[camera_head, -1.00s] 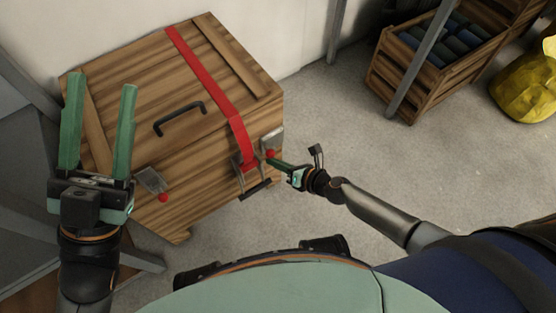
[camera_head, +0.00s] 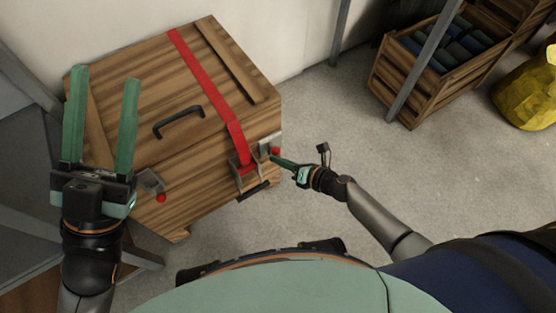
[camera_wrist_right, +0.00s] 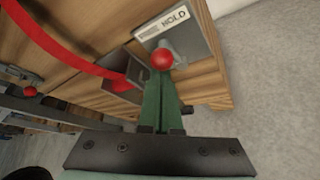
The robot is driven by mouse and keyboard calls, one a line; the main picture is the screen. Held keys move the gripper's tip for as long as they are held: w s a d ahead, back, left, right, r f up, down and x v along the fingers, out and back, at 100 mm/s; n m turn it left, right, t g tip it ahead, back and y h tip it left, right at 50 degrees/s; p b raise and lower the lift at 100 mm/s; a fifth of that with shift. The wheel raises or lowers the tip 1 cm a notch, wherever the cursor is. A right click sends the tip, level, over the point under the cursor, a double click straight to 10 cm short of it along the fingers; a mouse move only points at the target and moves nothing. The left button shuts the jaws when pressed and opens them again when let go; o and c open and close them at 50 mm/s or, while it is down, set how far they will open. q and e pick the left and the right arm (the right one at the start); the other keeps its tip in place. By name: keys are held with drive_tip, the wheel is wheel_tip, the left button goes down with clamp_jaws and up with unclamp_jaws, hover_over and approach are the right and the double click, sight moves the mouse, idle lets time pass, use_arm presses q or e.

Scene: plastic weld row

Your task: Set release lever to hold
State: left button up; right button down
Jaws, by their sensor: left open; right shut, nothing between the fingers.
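A wooden crate (camera_head: 190,75) carries a release lever with a red knob (camera_head: 275,151) on a grey plate near its front right corner. In the right wrist view, the plate (camera_wrist_right: 205,45) has a label (camera_wrist_right: 165,22) on which HOLD is readable; the red knob also shows there (camera_wrist_right: 162,60). Which setting the lever is in I cannot tell for sure. My right gripper (camera_head: 277,159) is shut and empty, its fingertips right at the knob; contact is unclear. My left gripper (camera_head: 104,82) is open and empty, in front of the crate's left side in the picture.
A red strap (camera_head: 210,90) crosses the lid to a buckle beside the lever. A black handle (camera_head: 179,121) is on the lid. A second red knob (camera_head: 160,197) sits at the front left. Floor (camera_head: 320,110) right of the crate is clear up to another crate (camera_head: 405,85).

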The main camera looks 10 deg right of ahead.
use_arm(q)
drive_tip(key=shift+f, duration=0.1)
use_arm(e)
drive_tip(key=shift+w+d+m+y, duration=0.25)
drive_tip(key=shift+d+m+y, duration=0.25)
drive_tip(key=shift+m+y, duration=0.4)
drive_tip(key=shift+d, duration=0.15)
use_arm(q)
drive_tip(key=shift+r, duration=0.2)
use_arm(e)
drive_tip(key=shift+w+d+f, duration=0.1)
drive_tip(key=shift+w+d, duration=0.1)
drive_tip(key=shift+d, duration=0.3)
use_arm(q)
drive_tip(key=shift+d, duration=0.1)
use_arm(e)
drive_tip(key=shift+s, duration=0.1)
